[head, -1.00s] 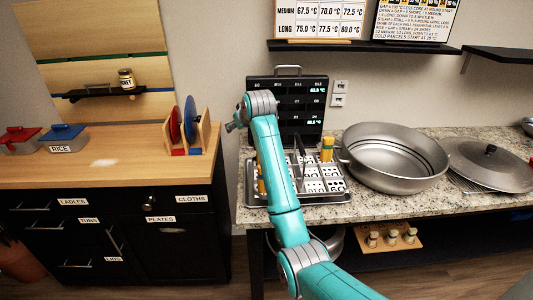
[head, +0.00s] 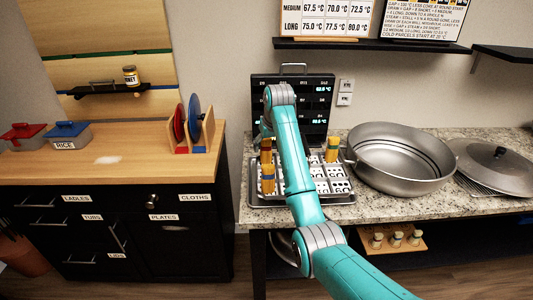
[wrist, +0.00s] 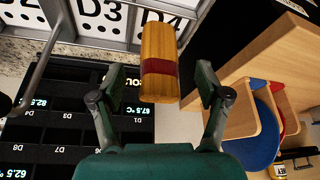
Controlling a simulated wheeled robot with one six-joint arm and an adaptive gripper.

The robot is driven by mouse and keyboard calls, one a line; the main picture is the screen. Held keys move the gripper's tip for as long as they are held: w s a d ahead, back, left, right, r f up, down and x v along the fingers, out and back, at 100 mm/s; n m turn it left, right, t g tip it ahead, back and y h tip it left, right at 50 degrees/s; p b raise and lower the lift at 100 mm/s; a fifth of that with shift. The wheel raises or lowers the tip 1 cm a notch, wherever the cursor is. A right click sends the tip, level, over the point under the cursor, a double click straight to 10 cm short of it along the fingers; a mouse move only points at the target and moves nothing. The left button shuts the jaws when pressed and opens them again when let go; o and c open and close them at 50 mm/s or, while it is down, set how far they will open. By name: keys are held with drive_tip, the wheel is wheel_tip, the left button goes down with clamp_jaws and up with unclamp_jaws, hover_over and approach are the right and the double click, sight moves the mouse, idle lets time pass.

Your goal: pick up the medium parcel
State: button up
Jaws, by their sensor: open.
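A yellow parcel with a dark red band (wrist: 158,66) stands in the wrist view by the D4 cell, between and just beyond my fingertips. My gripper (wrist: 161,82) is open, one finger on each side of it, with gaps visible. In the head view this seems to be the parcel (head: 266,149) at the rack's back left, just below my wrist. A yellow parcel with a blue band (head: 268,180) stands in front of it, and another yellow parcel (head: 332,149) stands at the back right. No size label shows which is medium. My arm hides part of the rack.
The rack (head: 342,199) of labelled cells sits on the granite counter. A black display panel (head: 318,100) stands behind it. A large steel pot (head: 400,178) is close on the right, with a lid (head: 497,160) beyond. A wooden cabinet (head: 135,165) stands left.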

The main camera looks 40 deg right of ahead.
sight(266, 152)
drive_tip(key=x, duration=0.5)
drive_tip(key=c, duration=1.3)
